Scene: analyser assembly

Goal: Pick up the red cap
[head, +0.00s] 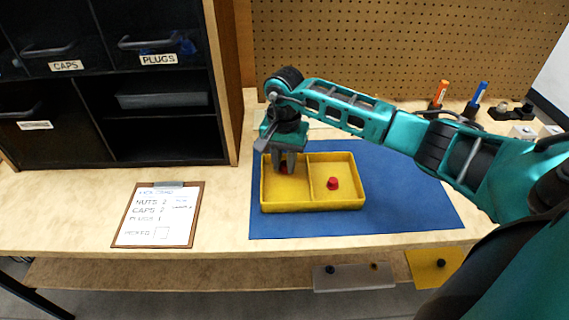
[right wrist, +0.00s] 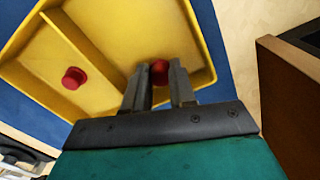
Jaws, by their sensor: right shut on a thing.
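The yellow tray (head: 312,205) has two compartments and lies on the blue mat (head: 400,200). My right gripper (head: 285,168) reaches down into its left compartment. In the right wrist view, the fingers (right wrist: 160,82) are shut on a red cap (right wrist: 159,71) between their tips, low in the tray. That cap shows only a little in the head view (head: 284,170), mostly hidden by the fingers. A second red cap (head: 332,183) sits alone in the right compartment and also shows in the right wrist view (right wrist: 74,78). My left gripper is not in view.
A clipboard (head: 158,214) with a list lies left of the mat. A black cabinet (head: 150,100) with labelled drawers stands at the back left. Orange (head: 439,93) and blue (head: 478,94) markers stand at the back right. The mat right of the tray is clear.

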